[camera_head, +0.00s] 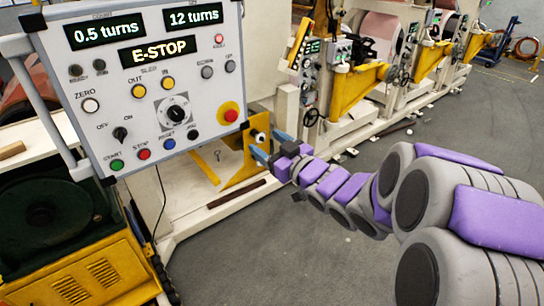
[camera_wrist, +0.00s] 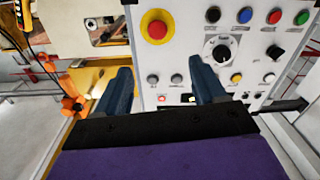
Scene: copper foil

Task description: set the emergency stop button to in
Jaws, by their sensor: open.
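The emergency stop button (camera_head: 230,115) is a red round knob on a yellow disc at the lower right of the white control panel (camera_head: 85,60). In the wrist view the button (camera_wrist: 157,30) is at the top, beyond and between the fingertips. My gripper (camera_head: 271,145) is open, with two blue fingers apart and nothing between them. In the head view it is to the lower right of the button and apart from it. In the wrist view my gripper (camera_wrist: 158,68) faces the panel. How far the knob stands out is hard to tell.
The panel display (camera_head: 158,52) reads E-STOP. A dark selector dial (camera_head: 176,113) and several small coloured buttons are left of the emergency stop. A yellow bracket (camera_head: 240,165) is below it. Machines line the back; open grey floor lies below my arm.

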